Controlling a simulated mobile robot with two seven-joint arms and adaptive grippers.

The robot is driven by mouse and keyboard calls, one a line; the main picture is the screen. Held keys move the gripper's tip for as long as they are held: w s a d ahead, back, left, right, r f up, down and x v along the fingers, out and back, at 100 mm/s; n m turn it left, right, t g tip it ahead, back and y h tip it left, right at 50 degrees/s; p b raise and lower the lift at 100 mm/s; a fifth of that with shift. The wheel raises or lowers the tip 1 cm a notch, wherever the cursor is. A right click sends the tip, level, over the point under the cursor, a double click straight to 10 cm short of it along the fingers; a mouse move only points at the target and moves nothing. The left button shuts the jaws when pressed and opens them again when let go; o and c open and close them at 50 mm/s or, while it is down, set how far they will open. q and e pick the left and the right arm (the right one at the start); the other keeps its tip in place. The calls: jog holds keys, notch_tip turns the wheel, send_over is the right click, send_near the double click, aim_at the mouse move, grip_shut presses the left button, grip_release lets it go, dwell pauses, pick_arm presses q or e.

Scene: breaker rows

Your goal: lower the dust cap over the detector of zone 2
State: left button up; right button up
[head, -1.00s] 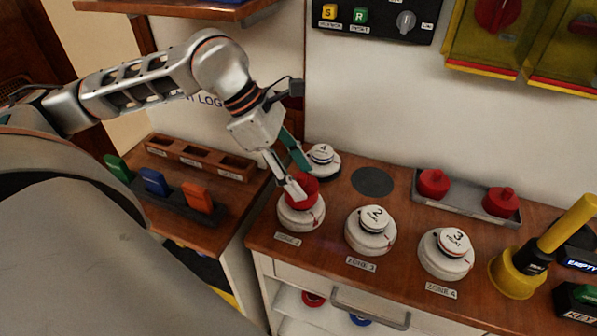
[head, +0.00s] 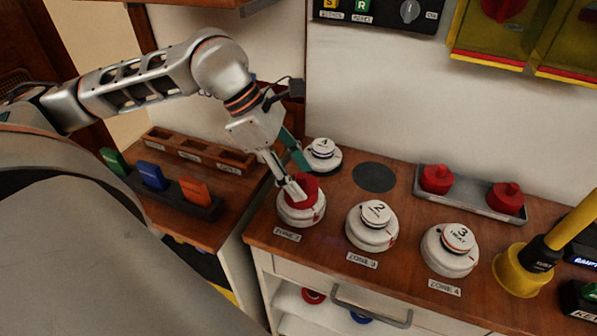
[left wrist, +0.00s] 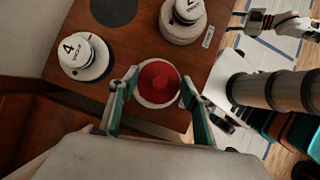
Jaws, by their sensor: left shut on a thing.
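The red dust cap (head: 304,187) is between the fingers of my left gripper (head: 294,181), which is shut on it. The cap is over the white detector (head: 301,212) behind the ZONE 2 label (head: 287,235). It looks upright and touching or very close to the detector; I cannot tell whether it is fully seated. In the left wrist view the cap (left wrist: 158,82) appears centred over the detector, whose pale rim shows around it, with a finger on each side. A white and black part of my right arm (left wrist: 283,22) shows at upper right; its gripper's state is unclear.
White detectors marked 4 (head: 321,154), 2 (head: 372,228) and 3 (head: 450,252) stand nearby. A grey tray (head: 470,195) holds two red caps. A dark disc (head: 374,177) lies behind. A yellow-handled tool (head: 524,268) stands at right.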

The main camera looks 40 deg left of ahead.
pick_arm(q)
jog(key=o, duration=1)
jog(key=shift+c, duration=0.2)
jog(key=shift+r, duration=0.1)
jog(key=v, duration=1.1)
jog(key=shift+a+r, duration=0.2)
jog(key=shift+r, duration=0.15)
jog(key=shift+s, duration=0.1)
